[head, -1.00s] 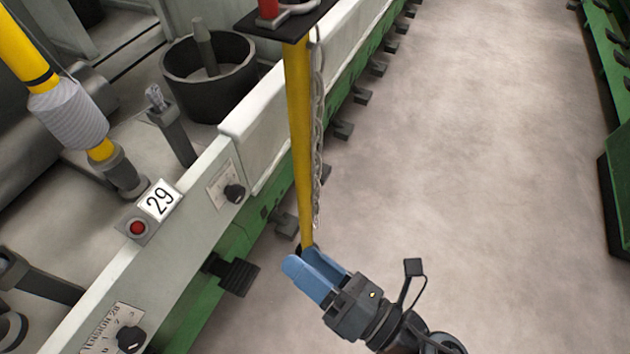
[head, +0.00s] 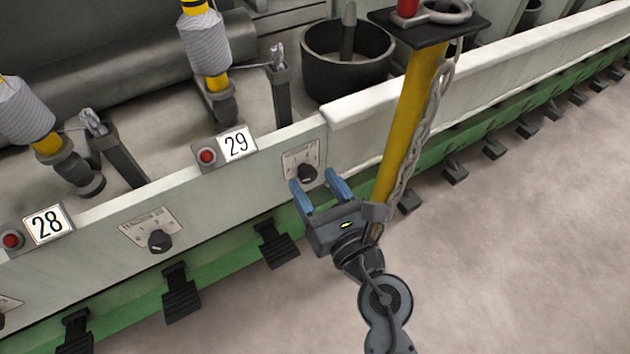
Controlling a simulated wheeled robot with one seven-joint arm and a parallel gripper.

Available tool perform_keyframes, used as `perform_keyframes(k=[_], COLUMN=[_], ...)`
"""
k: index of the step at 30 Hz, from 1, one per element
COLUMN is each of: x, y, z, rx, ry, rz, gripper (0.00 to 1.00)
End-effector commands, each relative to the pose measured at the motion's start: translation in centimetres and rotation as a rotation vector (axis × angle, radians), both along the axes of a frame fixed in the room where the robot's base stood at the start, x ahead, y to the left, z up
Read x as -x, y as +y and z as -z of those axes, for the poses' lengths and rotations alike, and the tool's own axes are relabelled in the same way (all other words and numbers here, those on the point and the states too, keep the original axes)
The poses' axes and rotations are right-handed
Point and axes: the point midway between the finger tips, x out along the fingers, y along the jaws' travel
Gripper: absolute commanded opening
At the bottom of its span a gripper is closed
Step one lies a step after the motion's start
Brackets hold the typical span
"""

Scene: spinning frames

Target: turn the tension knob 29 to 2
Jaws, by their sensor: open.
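The tension knob 29 (head: 307,174) is a small black knob on a pale scale plate (head: 301,152), set on the white front panel right of and below the number plate 29 (head: 236,144). The plate's figures and the knob's pointer are too small to read. My gripper (head: 318,181) has two blue fingers and is open. Its fingertips lie left and right of the knob in the head view, with the knob showing between them. I cannot tell whether they touch it or stop short of the panel.
A yellow post (head: 409,120) with a hanging chain (head: 428,125) stands right beside my gripper. Another knob (head: 159,241) is on the panel to the left, near number plate 28 (head: 47,223). Black pedals (head: 278,243) stick out below. The floor (head: 520,260) at right is clear.

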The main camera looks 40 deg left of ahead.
Motion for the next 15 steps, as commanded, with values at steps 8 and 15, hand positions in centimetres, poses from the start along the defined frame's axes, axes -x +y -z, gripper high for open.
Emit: perform_keyframes(k=[8, 15], x=[-0.63, -0.62], y=[1.26, 1.24], z=[0.03, 0.01], rx=[0.000, -0.001], ry=[0.001, 0.002], rz=[0.000, 0.000], gripper=[0.61, 0.55])
